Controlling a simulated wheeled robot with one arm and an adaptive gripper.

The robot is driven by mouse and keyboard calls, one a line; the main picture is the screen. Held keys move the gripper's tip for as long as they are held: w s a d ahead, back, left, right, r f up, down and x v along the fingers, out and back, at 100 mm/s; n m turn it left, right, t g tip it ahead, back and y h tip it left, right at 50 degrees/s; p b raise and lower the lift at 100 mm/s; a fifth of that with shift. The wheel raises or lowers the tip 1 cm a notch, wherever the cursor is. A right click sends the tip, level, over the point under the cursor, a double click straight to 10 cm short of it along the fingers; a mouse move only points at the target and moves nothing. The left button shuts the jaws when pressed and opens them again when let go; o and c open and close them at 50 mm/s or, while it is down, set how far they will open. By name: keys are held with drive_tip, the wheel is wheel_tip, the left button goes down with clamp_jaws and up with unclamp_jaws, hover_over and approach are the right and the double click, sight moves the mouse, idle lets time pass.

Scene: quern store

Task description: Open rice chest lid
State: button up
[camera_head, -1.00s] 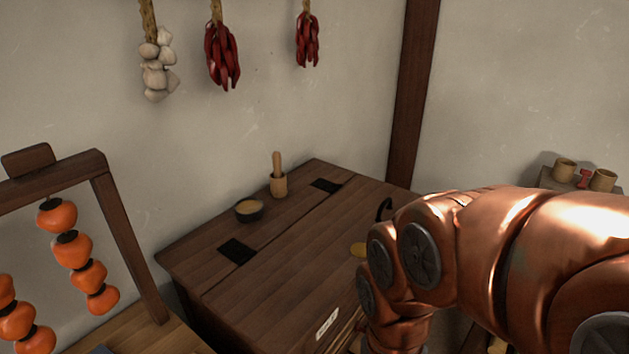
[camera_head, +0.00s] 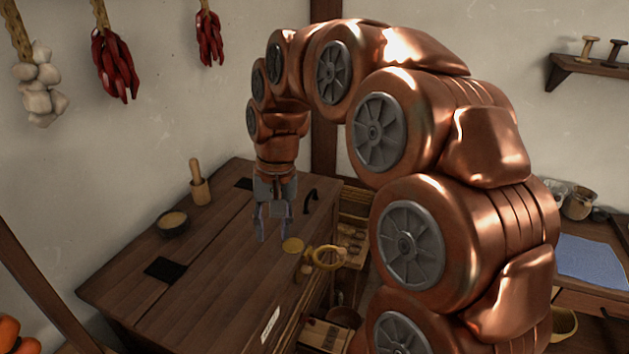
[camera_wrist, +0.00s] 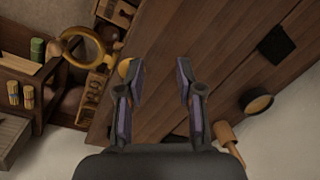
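The rice chest (camera_head: 205,265) is a dark wooden box whose plank lid (camera_head: 225,262) lies closed, with two black hinges (camera_head: 165,269) along its top. A black curved handle (camera_head: 311,199) stands at the lid's right side. A round brass piece (camera_head: 292,245) sits near the lid's front edge, with a brass ring (camera_head: 327,257) beside it. My gripper (camera_head: 272,225) points down above the lid, left of the black handle. In the wrist view my gripper (camera_wrist: 165,82) has its fingers apart with nothing between them; the lid planks (camera_wrist: 215,60) lie beneath.
Open shelves with small goods (camera_head: 350,235) stand right of the chest. A blue cloth (camera_head: 592,258) lies on a table at right.

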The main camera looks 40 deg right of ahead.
drive_tip(key=w+d+r+m+t+p, duration=0.15)
drive_tip(key=w+d+m, duration=0.25)
drive_tip(key=w+d, duration=0.5)
drive_tip(key=m, duration=0.3)
approach(313, 189)
drive_tip(key=shift+w+a+f+p, duration=0.2)
drive_tip(key=shift+f+p, duration=0.3)
drive_tip(key=shift+f, duration=0.8)
drive_tip(key=shift+w+a+f+p, duration=0.2)
drive_tip(key=shift+f+p, duration=0.25)
drive_tip(key=shift+f, duration=0.9)
drive_tip(key=shift+w+a+f+p, duration=0.2)
drive_tip(key=shift+f+p, duration=0.3)
drive_tip(key=shift+f, duration=0.8)
drive_tip(key=shift+c, duration=0.3)
clamp_jaws()
